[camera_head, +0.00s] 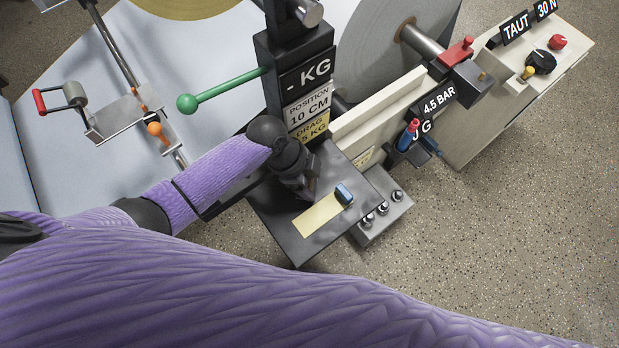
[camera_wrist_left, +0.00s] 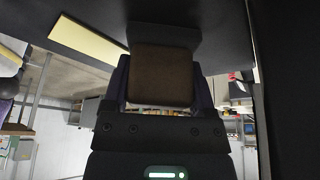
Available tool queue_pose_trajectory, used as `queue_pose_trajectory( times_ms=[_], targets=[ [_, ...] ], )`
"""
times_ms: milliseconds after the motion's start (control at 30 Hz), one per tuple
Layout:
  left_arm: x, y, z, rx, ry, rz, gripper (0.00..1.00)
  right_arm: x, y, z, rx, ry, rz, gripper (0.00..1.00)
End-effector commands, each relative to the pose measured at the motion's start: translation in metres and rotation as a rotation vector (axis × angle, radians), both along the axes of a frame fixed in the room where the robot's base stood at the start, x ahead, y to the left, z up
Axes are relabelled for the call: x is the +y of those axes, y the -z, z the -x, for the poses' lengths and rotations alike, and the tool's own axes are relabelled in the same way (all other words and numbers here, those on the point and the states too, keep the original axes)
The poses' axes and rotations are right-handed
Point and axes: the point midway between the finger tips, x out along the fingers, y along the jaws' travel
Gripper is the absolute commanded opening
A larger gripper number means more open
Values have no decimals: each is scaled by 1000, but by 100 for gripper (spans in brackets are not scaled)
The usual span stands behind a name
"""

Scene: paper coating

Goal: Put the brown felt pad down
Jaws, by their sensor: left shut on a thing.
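The brown felt pad (camera_wrist_left: 160,78) shows in the left wrist view as a dark brown square face between the fingers of my left gripper (camera_wrist_left: 160,85). The gripper is shut on it. In the head view my left gripper (camera_head: 303,186) is above the dark shelf (camera_head: 270,218) of the machine and hides the pad. A pale yellow strip (camera_head: 318,214) lies on that shelf to the right of the gripper; it also shows in the left wrist view (camera_wrist_left: 88,40). I cannot tell whether the pad touches the shelf. My right gripper is out of view.
A small blue block (camera_head: 344,193) sits at the strip's end. A green-knobbed lever (camera_head: 228,92) and the dark label post (camera_head: 295,75) stand behind my gripper. Black knobs (camera_head: 382,208) are beside the shelf. Speckled floor is open at the right.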

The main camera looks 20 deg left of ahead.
Motion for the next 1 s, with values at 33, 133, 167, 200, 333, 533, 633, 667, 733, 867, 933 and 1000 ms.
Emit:
queue_pose_trajectory(
  times_ms=[33,133,167,200,333,533,633,667,733,867,933,1000],
  targets=[
    [0,0,0,-1,0,-2,5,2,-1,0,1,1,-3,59],
    [0,-2,0,-1,1,-2,5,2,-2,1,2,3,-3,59],
    [0,-1,0,-1,1,-2,5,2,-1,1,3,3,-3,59],
    [0,0,0,-1,0,-2,5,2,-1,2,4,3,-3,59],
    [0,0,0,-2,0,-2,88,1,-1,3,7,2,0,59],
    [0,0,0,-2,0,-2,88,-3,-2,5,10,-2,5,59],
    [0,-4,0,-2,0,-1,88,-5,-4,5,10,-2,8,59],
    [1,-7,0,-3,0,-2,88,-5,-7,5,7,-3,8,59],
    [5,-19,0,-5,1,-3,88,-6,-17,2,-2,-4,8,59],
    [34,-16,4,0,-3,-6,88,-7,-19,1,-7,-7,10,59],
    [50,-15,6,-1,-2,-6,88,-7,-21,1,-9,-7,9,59],
    [66,-15,8,0,-1,-5,88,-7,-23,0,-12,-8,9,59]
  ],
)
